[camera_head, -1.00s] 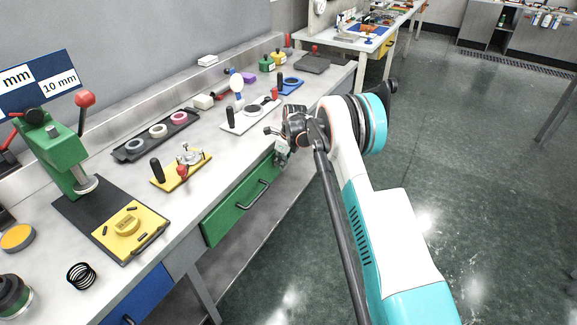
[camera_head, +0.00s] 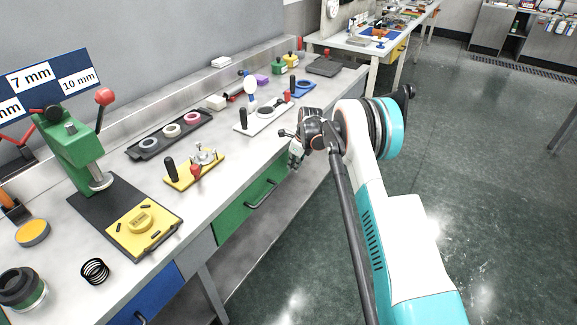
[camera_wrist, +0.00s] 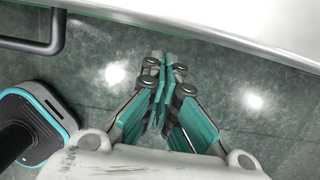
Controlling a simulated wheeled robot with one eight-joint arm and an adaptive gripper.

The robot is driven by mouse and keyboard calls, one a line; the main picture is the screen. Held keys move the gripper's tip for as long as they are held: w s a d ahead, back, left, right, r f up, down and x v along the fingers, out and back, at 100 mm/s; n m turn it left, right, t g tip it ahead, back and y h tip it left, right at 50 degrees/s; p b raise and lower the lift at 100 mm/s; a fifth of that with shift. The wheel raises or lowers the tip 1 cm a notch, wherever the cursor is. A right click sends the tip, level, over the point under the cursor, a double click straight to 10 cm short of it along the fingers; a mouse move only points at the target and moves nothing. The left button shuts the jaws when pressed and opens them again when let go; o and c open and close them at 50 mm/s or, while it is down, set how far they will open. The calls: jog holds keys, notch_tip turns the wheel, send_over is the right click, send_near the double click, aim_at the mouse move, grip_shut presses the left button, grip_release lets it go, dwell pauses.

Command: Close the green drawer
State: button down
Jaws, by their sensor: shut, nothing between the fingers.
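The green drawer (camera_head: 238,217) is set under the front edge of the workbench, with a dark bar handle (camera_head: 262,194) on its front. Its front looks flush or nearly flush with the bench; a small gap cannot be ruled out. My gripper (camera_head: 295,160) is beside the drawer's far end, just off the bench front, and hides that end. In the wrist view my gripper (camera_wrist: 164,75) has its fingers together with nothing between them. Whether it touches the drawer cannot be told. A dark handle-like bar shows at the wrist view's upper left (camera_wrist: 30,44).
The workbench (camera_head: 215,185) holds a green press (camera_head: 78,150), a yellow fixture (camera_head: 195,170) and a black tray with rings (camera_head: 170,133). A blue drawer (camera_head: 150,295) is nearer me. The floor (camera_head: 480,180) to the right is open.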

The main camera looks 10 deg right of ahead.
jog(key=s+d+r+n+p, duration=0.1)
jog(key=s+r+n+p, duration=0.15)
jog(key=r, duration=0.75)
jog(key=s+d+r+n+p, duration=0.1)
jog(key=s+r, duration=0.3)
jog(key=r, duration=0.5)
jog(key=s+a+r+n+t+h, duration=0.1)
jog(key=s+a+r+n+t, duration=0.15)
jog(key=s+r+n, duration=1.05)
jog(key=s+a+r+n+t+h, duration=0.1)
jog(key=s+n, duration=0.9)
jog(key=s, duration=2.1)
notch_tip(320, 180, up, 2)
jog(key=shift+s+a+t, duration=0.25)
jog(key=shift+a+t, duration=0.25)
jog(key=shift+t, duration=0.35)
jog(key=shift+a+n, duration=0.1)
jog(key=shift+n, duration=0.15)
